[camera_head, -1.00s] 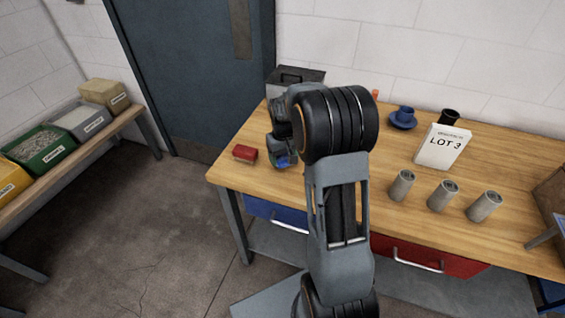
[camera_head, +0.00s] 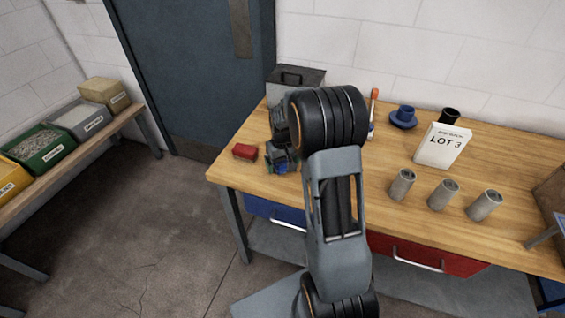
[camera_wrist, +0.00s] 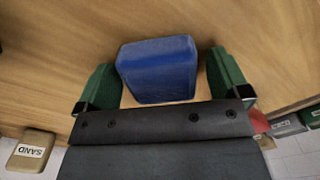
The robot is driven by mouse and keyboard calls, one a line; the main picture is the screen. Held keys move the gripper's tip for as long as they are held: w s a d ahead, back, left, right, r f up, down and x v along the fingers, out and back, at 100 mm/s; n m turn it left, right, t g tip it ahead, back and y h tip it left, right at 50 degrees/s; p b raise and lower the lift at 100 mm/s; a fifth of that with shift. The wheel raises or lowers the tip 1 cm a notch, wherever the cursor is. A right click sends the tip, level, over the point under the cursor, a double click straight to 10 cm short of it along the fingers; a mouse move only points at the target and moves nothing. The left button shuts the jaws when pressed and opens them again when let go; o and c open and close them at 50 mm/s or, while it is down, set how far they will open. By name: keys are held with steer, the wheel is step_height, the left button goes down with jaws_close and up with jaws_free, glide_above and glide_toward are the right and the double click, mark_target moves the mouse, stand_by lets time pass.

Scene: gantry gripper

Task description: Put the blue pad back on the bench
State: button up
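The blue pad (camera_wrist: 158,70) lies between the two green fingertips of my gripper (camera_wrist: 162,80) in the wrist view, with wood behind it. Narrow gaps show between the pad and the fingers, wider on the right, so my gripper looks open around it. In the head view my gripper (camera_head: 278,161) is low over the left part of the wooden bench (camera_head: 330,185). Only a sliver of the blue pad (camera_head: 281,169) shows there. The pad appears to be at the bench top, but its contact is hidden.
A red block (camera_head: 245,152) lies just left of my gripper. A grey box (camera_head: 297,82) stands behind. The bench's front middle is clear.

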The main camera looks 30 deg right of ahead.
step_height(320, 180, up, 12)
steer(key=f, duration=0.1)
steer(key=s+a+r+t, duration=0.1)
steer(key=s+a+t, duration=0.1)
steer(key=s+a, duration=0.3)
steer(key=s+a+r+t, duration=0.1)
steer(key=s+a, duration=0.4)
steer(key=s, duration=0.9)
steer(key=shift+s+a+r+t, duration=0.2)
steer(key=shift+s+r+t, duration=0.15)
steer(key=shift+r, duration=0.3)
steer(key=shift+w, duration=0.1)
